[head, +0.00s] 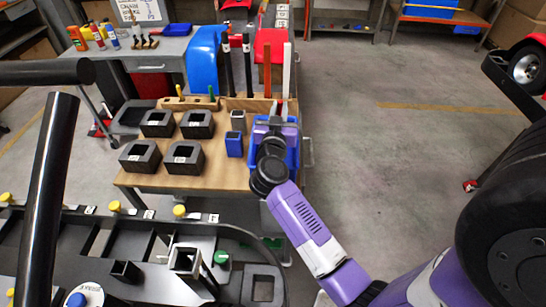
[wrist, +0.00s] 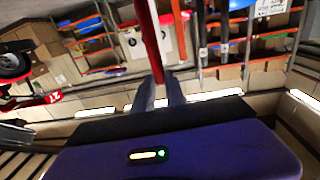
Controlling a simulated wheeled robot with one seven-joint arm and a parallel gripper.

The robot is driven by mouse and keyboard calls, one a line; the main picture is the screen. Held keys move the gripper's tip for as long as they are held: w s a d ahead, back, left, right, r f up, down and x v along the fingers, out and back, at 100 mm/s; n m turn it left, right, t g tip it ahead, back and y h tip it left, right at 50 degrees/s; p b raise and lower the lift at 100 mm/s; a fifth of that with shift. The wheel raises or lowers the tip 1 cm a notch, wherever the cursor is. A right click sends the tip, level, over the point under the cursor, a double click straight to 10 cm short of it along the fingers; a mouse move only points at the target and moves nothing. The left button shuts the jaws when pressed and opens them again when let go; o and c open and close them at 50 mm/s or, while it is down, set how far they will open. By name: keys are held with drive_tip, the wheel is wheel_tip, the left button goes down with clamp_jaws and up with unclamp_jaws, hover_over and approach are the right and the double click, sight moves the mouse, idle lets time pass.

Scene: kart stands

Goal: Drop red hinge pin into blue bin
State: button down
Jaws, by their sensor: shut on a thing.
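In the wrist view my gripper (wrist: 160,88) is shut on the red hinge pin (wrist: 151,38), a long thin red rod that sticks out past the fingers. In the head view my gripper (head: 277,118) is over the right edge of the wooden-topped bench. The pin is hard to make out there among the upright rods behind. A blue bin (head: 293,157) shows below and around my gripper, largely hidden by my wrist. I cannot tell the pin's height above it.
On the bench (head: 213,178) stand several black square holders (head: 184,157), a small blue box (head: 234,144) and upright rods. A large blue container (head: 204,60) and a red one (head: 271,45) are behind. Floor to the right is clear; a black tyre (head: 505,200) is at far right.

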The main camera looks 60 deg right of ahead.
drive_tip(key=shift+f+b, duration=1.75)
drive_tip(key=shift+b, duration=0.3)
drive_tip(key=c, duration=1.3)
unclamp_jaws()
drive_tip(key=shift+s, duration=0.1)
drive_tip(key=v, duration=0.7)
drive_tip(key=shift+a, duration=0.3)
